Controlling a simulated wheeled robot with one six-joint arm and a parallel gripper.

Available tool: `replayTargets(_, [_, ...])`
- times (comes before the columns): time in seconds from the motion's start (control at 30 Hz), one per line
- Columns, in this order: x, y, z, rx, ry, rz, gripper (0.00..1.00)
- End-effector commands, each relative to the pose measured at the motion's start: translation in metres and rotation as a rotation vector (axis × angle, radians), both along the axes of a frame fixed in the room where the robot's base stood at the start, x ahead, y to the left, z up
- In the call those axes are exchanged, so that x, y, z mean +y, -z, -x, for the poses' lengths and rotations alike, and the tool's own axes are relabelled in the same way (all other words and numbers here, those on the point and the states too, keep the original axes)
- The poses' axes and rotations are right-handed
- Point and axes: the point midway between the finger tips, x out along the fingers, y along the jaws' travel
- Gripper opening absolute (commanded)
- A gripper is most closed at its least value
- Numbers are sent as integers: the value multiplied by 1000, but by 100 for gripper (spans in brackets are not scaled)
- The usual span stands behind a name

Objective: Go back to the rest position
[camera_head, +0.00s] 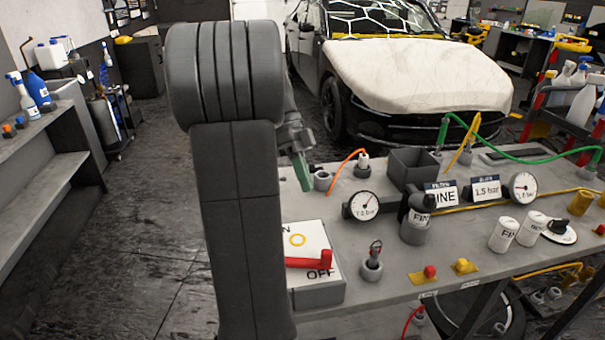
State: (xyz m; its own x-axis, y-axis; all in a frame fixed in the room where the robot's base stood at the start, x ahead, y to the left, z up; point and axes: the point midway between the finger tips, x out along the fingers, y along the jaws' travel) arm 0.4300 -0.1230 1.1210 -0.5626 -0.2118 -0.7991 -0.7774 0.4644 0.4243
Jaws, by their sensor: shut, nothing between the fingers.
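My arm (238,190) stands upright in the foreground and hides the left end of the workbench. My gripper (304,178) shows just to the right of it, pointing down over the bench's back left part. Its green fingers look closed and hold nothing that I can see. A grey holder (322,181) stands on the bench close to the right of the fingertips. I cannot tell whether they touch.
The workbench (460,284) carries a switch box with a red lever (310,261), a left gauge (363,206), a right gauge (523,187), a dark open bin (413,166) and several white cylinders. A covered car (420,75) stands behind. The floor at left (120,230) is clear.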

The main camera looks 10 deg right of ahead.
Motion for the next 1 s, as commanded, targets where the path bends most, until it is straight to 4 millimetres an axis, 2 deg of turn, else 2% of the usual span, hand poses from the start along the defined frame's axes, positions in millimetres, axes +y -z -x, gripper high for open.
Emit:
replayTargets(0.2, [2,-7,-5,1,0,-1,0])
replayTargets(0.57, [2,-6,-4,1,0,0,0])
replayTargets(0.77, [-3,11,9,3,1,0,0])
replayTargets(1.0, [-12,47,35,5,2,-1,0])
